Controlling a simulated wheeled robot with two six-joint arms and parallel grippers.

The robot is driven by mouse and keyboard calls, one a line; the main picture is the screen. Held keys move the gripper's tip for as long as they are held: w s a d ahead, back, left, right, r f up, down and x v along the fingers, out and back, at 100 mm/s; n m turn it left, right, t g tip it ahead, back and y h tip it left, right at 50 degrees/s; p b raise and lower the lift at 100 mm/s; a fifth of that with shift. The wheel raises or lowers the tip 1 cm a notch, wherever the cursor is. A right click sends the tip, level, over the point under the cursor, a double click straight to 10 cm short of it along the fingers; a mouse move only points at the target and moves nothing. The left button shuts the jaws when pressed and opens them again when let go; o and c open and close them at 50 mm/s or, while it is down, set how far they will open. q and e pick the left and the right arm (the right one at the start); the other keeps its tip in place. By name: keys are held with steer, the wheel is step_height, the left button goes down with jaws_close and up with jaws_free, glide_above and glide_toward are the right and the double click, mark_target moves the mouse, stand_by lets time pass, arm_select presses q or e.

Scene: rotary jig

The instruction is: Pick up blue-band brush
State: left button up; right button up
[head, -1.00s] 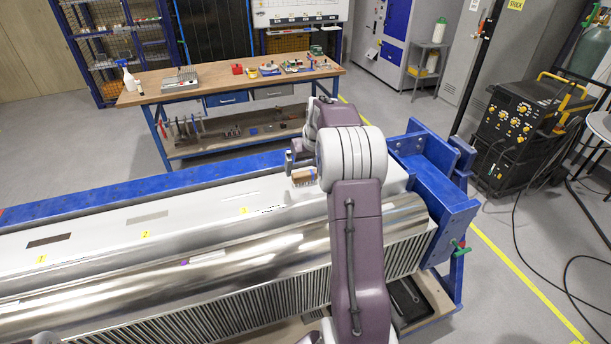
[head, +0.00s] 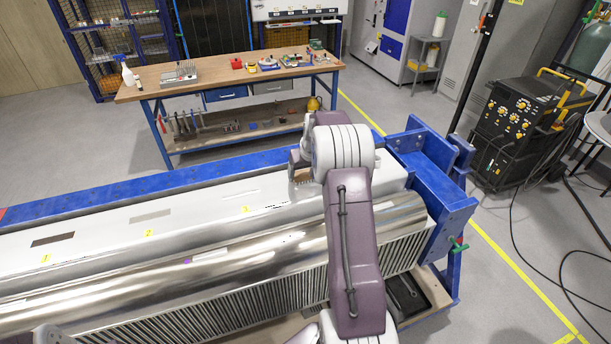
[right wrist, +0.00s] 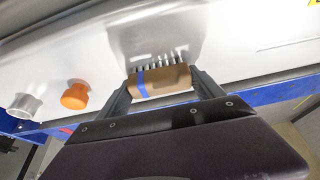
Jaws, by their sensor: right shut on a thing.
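The blue-band brush (right wrist: 165,82) has a brown wooden body, a blue band near its left end and a row of dark bristles. In the right wrist view it sits between the two fingers of my right gripper (right wrist: 162,88), which is shut on it. In the head view, my arm mostly hides the right gripper (head: 298,165), and only a brown bit of the brush (head: 301,176) shows. It is over the white top at the right end of the long machine. I cannot tell whether the bristles touch the surface. My left gripper is not in view.
An orange cap (right wrist: 75,95) and a clear cylinder (right wrist: 26,105) lie left of the brush. The polished roller (head: 250,241) runs along the front of the machine. A blue end frame (head: 430,190) stands to the right. A workbench (head: 215,78) stands behind.

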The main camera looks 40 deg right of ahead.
mark_target(306, 170)
step_height(306, 170, up, 4)
steer(key=shift+d+r+b, duration=0.1)
steer(key=shift+b, duration=0.65)
steer(key=s+d+r+b, duration=0.2)
steer(key=s+d+r, duration=0.4)
steer(key=s, duration=0.3)
steer(key=shift+d+r, duration=0.4)
steer(key=shift+d, duration=0.15)
